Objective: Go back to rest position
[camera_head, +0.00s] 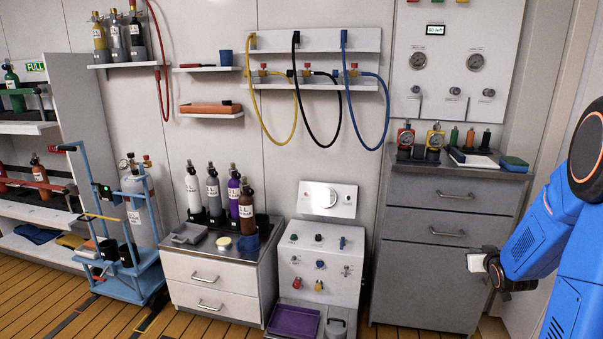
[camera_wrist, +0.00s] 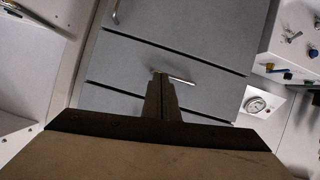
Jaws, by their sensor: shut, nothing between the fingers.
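My gripper shows in the wrist view (camera_wrist: 160,77), with its two dark fingers together and nothing between them. It points towards the grey drawer cabinet (camera_wrist: 205,55), and a drawer handle shows just beyond the fingertips. In the head view my blue arm is at the right edge, folded in front of the wall to the right of the grey cabinet (camera_head: 440,255). My gripper appears apart from the cabinet.
A grey fill panel (camera_head: 318,250) with knobs stands left of the cabinet, a purple tray (camera_head: 294,321) at its foot. A white drawer unit (camera_head: 210,287) carries several bottles. A blue cylinder trolley (camera_head: 130,285) stands further left. Hoses hang from a wall shelf. Wooden floor shows at lower left.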

